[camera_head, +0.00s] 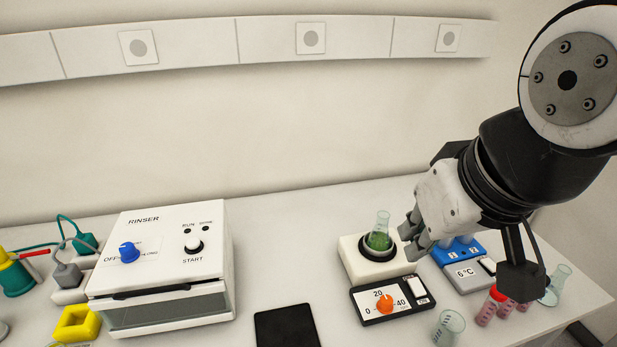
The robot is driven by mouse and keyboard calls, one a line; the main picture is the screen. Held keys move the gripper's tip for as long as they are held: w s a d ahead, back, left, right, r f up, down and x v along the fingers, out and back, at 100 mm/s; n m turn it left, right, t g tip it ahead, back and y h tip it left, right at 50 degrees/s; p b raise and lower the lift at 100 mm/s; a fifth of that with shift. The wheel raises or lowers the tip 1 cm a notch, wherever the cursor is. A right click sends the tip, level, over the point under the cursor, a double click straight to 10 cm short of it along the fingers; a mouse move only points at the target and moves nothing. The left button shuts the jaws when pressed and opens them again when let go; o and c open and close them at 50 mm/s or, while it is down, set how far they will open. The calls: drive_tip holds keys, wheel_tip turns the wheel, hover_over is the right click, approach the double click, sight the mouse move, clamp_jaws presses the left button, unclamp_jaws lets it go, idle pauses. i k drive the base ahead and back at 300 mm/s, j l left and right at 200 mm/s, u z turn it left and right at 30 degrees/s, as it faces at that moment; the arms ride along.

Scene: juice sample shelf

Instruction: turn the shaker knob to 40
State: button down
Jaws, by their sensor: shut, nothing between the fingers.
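The shaker (346,251) stands right of the middle of the table, with a flask of green liquid (379,236) upright on its top. Its orange knob (385,304) sits on the front panel (368,311), under a scale marked 0, 20 and 40. The knob's pointer seems to face up near 20, but it is too small to be sure. A white switch (416,286) is on the panel's right side. My gripper (411,236) is shut and empty, just right of the flask and above and behind the panel. I cannot tell whether it touches the flask.
A blue block with a 6 °C display (467,274) stands right of the shaker. Red-capped tubes (490,305) and an empty beaker (448,328) are in front. A black pad (287,328) lies left, and the white rinser (160,262) stands further left.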

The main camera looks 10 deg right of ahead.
sight(384, 306)
drive_tip(key=z, duration=0.2)
drive_tip(key=l+u, duration=0.3)
drive_tip(key=l, duration=0.45)
drive_tip(key=k+l, duration=0.15)
drive_tip(key=l, duration=0.2)
drive_tip(key=k+l, duration=0.1)
drive_tip(key=l, duration=0.25)
